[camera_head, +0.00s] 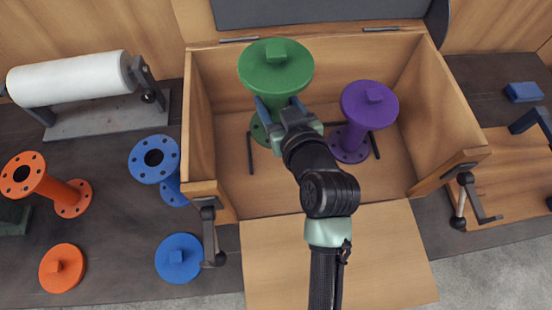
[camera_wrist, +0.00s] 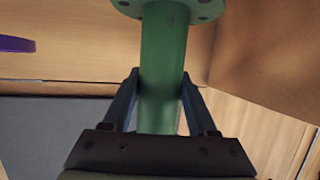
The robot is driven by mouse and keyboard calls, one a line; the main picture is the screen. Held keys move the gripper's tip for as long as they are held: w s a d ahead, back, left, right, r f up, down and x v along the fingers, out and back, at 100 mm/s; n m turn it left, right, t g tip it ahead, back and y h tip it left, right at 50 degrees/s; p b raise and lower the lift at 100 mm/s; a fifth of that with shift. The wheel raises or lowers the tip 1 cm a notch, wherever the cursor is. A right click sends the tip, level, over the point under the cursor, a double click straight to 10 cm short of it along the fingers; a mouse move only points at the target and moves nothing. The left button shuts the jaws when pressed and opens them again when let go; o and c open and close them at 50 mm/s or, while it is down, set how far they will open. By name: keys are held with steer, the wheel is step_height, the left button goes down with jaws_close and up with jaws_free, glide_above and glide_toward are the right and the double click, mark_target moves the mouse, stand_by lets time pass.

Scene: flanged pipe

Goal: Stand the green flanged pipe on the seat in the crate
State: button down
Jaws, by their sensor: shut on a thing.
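The green flanged pipe (camera_head: 276,68) is upright inside the wooden crate (camera_head: 199,140), at its left-back part. Its wide top flange carries a small square block. My gripper (camera_head: 283,108) is shut on its tube from the front, below the top flange. In the wrist view, the green tube (camera_wrist: 162,60) passes between the two fingers (camera_wrist: 160,95), and a flange with bolt holes shows at the top edge. The lower flange is partly hidden by my gripper in the head view. A thin dark bar (camera_head: 250,153) is on the crate floor beside it. I cannot tell whether the pipe touches the floor.
A purple flanged pipe (camera_head: 368,105) stands in the crate to the right, near another dark bar (camera_head: 374,146). The crate's front flap (camera_head: 390,250) is down. Blue (camera_head: 153,160) and orange (camera_head: 22,175) pipes stand left outside, with a white roll (camera_head: 70,78) behind.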

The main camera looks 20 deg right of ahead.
steer(key=shift+a+f+b, duration=0.1)
steer(key=shift+f+b, duration=0.55)
steer(key=shift+f, duration=0.3)
step_height(320, 180, down, 10)
steer(key=shift+f, duration=0.1)
steer(key=shift+f+b, duration=0.2)
steer(key=shift+b, duration=0.15)
steer(key=shift+c, duration=1)
jaws_free()
